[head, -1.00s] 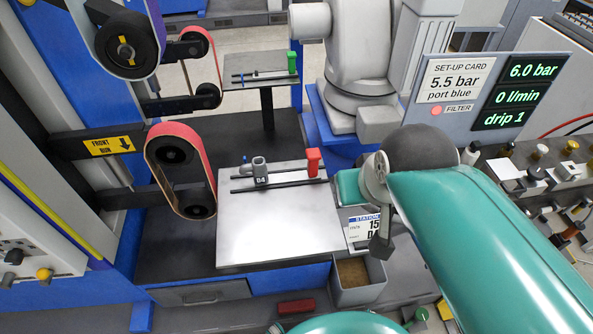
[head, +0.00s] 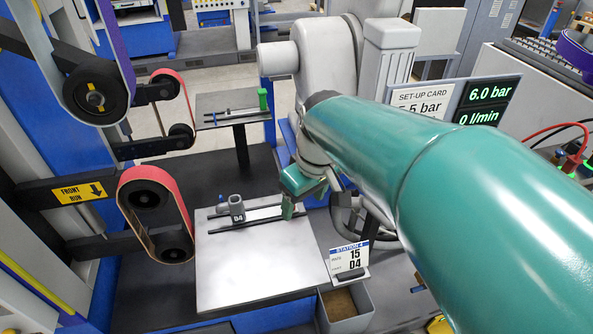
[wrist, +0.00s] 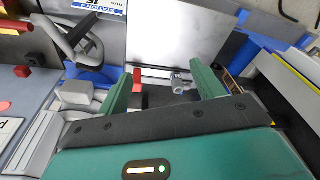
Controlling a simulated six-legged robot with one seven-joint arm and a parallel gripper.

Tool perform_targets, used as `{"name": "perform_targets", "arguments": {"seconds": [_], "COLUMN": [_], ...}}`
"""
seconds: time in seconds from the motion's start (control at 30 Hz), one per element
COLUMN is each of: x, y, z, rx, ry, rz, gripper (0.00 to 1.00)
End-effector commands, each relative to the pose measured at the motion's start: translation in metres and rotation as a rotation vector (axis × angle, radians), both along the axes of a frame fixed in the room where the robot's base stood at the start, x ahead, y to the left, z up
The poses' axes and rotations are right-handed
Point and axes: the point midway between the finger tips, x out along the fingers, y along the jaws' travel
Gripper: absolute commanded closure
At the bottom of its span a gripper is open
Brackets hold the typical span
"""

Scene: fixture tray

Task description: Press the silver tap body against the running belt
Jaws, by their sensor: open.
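The silver tap body (head: 237,206), marked D4, stands on the dark rail on the pale plate in the head view. It also shows in the wrist view (wrist: 181,81), between and beyond my fingers. My gripper (head: 289,203) is over the right end of the rail, to the right of the tap body and apart from it. In the wrist view, my gripper (wrist: 162,78) has its green fingers spread with nothing held. The red front belt (head: 178,203), on two black rollers, stands left of the plate. A still view does not show whether it runs.
A red block (wrist: 138,88) stands near the left finger in the wrist view; my gripper hides it in the head view. A second belt (head: 181,88) and a small stand with a green block (head: 263,98) are behind. A station card (head: 349,258) and grey bin (head: 346,303) lie right.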

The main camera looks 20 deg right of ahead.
Motion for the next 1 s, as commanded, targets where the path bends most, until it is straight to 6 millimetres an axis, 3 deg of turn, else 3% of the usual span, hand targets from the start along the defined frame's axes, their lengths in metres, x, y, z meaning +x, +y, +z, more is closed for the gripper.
{"name": "perform_targets", "arguments": {"seconds": [0.57,1.0], "x": [0.106,0.178], "y": [0.011,-0.004], "z": [-0.079,-0.136], "rx": [0.361,0.804], "ry": [0.15,-0.064], "rz": [0.473,0.754], "gripper": [0.33,0.33]}}
